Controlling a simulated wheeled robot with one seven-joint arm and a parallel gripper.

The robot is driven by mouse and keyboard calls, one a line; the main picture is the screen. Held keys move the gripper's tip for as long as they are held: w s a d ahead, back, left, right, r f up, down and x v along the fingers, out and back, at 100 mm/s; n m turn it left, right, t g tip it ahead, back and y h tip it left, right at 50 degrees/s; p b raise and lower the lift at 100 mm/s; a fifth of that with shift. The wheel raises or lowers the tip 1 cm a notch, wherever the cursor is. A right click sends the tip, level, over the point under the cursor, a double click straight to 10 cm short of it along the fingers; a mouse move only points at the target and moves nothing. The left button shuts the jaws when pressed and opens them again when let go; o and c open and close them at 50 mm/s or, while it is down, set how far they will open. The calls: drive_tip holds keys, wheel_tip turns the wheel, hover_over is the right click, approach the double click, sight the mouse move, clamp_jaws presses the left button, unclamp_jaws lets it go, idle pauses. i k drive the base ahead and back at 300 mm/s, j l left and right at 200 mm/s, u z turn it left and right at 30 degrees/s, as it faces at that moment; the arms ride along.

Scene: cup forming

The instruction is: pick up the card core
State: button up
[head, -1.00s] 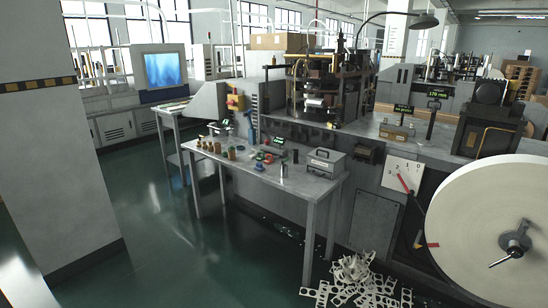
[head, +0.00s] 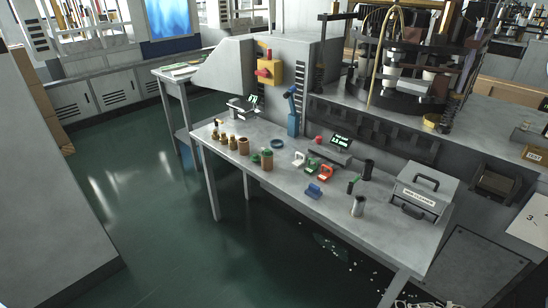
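I cannot tell for certain which item is the card core. Small upright cylinders stand on the grey metal table (head: 285,185) in the head view. They include a brown cylinder with a green top (head: 267,161), a smaller brown cylinder (head: 243,146), a grey cylinder with a dark top (head: 359,206) near the front edge, and a black cylinder (head: 368,170). Several small brass-coloured pieces (head: 223,138) stand at the left. My gripper is not in view.
A grey case with a handle (head: 424,193) stands at the table's right end. A blue bottle-like object (head: 293,117), a small display (head: 341,140) and coloured clamps (head: 325,173) share the tabletop. The machine (head: 410,65) stands behind. Green floor (head: 150,200) is open at left.

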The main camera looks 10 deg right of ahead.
sight(244, 146)
drive_tip(key=i+u, duration=0.15)
drive_tip(key=i, duration=0.25)
drive_tip(key=i+l+u, duration=0.1)
drive_tip(key=i, duration=0.3)
drive_tip(key=i+j, duration=0.15)
drive_tip(key=i, duration=0.4)
drive_tip(key=i+j+z, duration=0.1)
drive_tip(key=i, duration=0.45)
drive_tip(key=i+j+z, duration=0.1)
drive_tip(key=i, duration=0.45)
drive_tip(key=j, duration=0.1)
